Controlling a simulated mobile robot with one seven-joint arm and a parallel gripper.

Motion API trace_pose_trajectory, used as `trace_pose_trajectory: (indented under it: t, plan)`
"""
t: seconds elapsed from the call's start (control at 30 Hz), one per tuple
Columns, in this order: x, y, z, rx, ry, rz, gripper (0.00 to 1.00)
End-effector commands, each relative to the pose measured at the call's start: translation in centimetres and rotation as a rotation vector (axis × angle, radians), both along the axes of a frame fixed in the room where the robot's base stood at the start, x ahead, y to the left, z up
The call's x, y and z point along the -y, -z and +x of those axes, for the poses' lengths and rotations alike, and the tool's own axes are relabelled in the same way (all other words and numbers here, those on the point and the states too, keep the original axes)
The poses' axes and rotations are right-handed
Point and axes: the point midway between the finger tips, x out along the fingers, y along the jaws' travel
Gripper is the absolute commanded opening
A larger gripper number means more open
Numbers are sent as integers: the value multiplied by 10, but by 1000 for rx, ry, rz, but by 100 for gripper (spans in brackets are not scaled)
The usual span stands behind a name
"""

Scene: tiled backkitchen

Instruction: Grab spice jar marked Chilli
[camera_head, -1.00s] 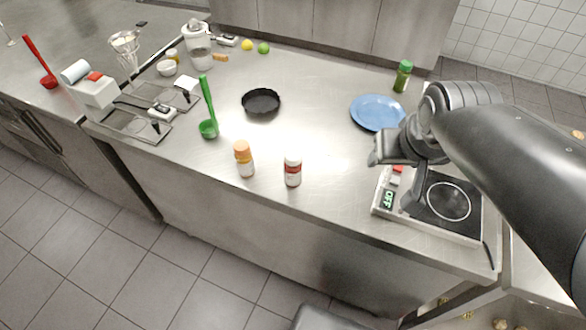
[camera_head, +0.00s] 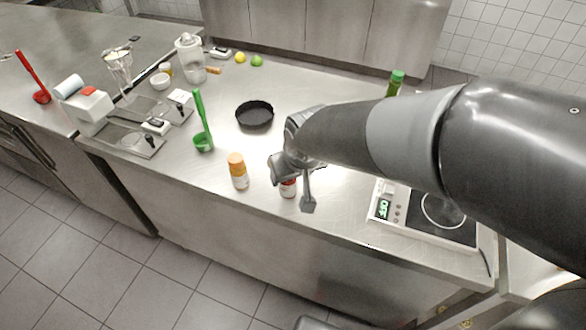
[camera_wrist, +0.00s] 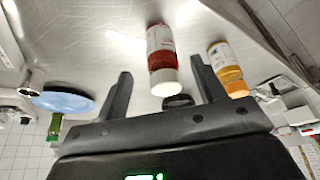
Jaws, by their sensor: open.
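A spice jar with a white cap and dark red contents (camera_wrist: 163,62) shows in the wrist view between my finger lines. In the head view the same jar (camera_head: 288,188) stands near the counter's front edge, its upper part hidden by my gripper. Its label is too small to read. My gripper (camera_head: 290,193) is open at the jar, one finger on each side in the picture; I cannot tell whether they touch it. A second jar, with an orange cap and yellow contents (camera_head: 238,172), stands just left of it and also shows in the wrist view (camera_wrist: 227,68).
A green ladle (camera_head: 203,125) and a black pan (camera_head: 254,115) lie behind the jars. A green-capped bottle (camera_head: 395,84) stands at the back right. A hot plate (camera_head: 442,213) is at the right. My arm hides much of the counter's right side.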

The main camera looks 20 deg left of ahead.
Motion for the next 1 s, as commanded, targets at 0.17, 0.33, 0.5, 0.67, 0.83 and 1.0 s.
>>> trace_pose_trajectory:
  t: [0.17, 0.33, 0.5, 0.67, 0.83, 1.0]
  plan:
    - [-4, 9, 4, -1, 0, -1, 63]
    - [-15, 26, 12, -1, -3, -2, 63]
    - [-19, 43, 17, -1, 0, -2, 63]
    - [-21, 47, 19, 1, 0, 1, 63]
    - [-21, 47, 18, 1, 0, 0, 63]
    - [-21, 46, 19, 1, 0, 0, 49]
